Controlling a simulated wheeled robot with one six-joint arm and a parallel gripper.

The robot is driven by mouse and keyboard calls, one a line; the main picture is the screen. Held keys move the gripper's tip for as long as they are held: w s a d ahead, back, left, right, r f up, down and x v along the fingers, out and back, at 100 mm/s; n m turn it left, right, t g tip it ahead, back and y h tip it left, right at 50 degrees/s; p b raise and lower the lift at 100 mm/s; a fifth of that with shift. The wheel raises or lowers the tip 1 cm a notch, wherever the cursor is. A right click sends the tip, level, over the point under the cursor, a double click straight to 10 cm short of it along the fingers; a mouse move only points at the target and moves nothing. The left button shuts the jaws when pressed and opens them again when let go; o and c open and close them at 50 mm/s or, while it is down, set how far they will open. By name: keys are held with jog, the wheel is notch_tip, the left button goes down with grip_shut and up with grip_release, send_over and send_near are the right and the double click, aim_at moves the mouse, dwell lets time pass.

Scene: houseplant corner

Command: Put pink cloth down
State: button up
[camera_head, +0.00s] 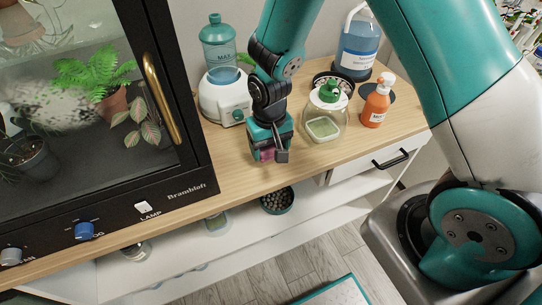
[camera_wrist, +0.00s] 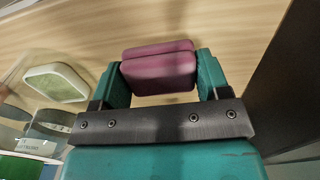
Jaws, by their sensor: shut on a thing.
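The pink cloth (camera_wrist: 158,70) is a folded, pad-like thing, held between the two teal fingers of my gripper (camera_wrist: 160,78) in the wrist view. In the head view my gripper (camera_head: 268,152) is low over the wooden counter (camera_head: 232,172), and a bit of the pink cloth (camera_head: 266,156) shows between its fingers. The wood shows just beyond the cloth in the wrist view. I cannot tell whether the cloth touches the counter.
A glass jar with a green top (camera_head: 326,112) stands close to the right of my gripper. An orange pump bottle (camera_head: 376,104) and a blue bottle (camera_head: 357,45) stand farther right. A humidifier-like device (camera_head: 224,95) and a black glass cabinet (camera_head: 180,170) are left. Bare counter lies left of my gripper.

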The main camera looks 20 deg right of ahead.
jog(key=shift+f, duration=2.1)
jog(key=shift+f, duration=0.1)
jog(key=o, duration=0.8)
jog(key=shift+o, duration=0.2)
notch_tip(320, 180, up, 12)
jog(key=shift+f, duration=0.15)
notch_tip(320, 180, up, 9)
jog(key=n+y, duration=0.2)
send_over(270, 165)
jog(key=s+a, duration=0.2)
jog(key=s, duration=0.3)
jog(key=s+a+r+n+y, duration=0.1)
jog(key=s+r+n, duration=0.1)
jog(key=s+r, duration=0.2)
jog(key=s+a+r+n+y, duration=0.1)
jog(key=s+r+n, duration=0.2)
jog(key=s, duration=0.6)
jog(key=shift+s+r, duration=0.3)
jog(key=shift+r, duration=0.6)
jog(key=shift+r, duration=0.1)
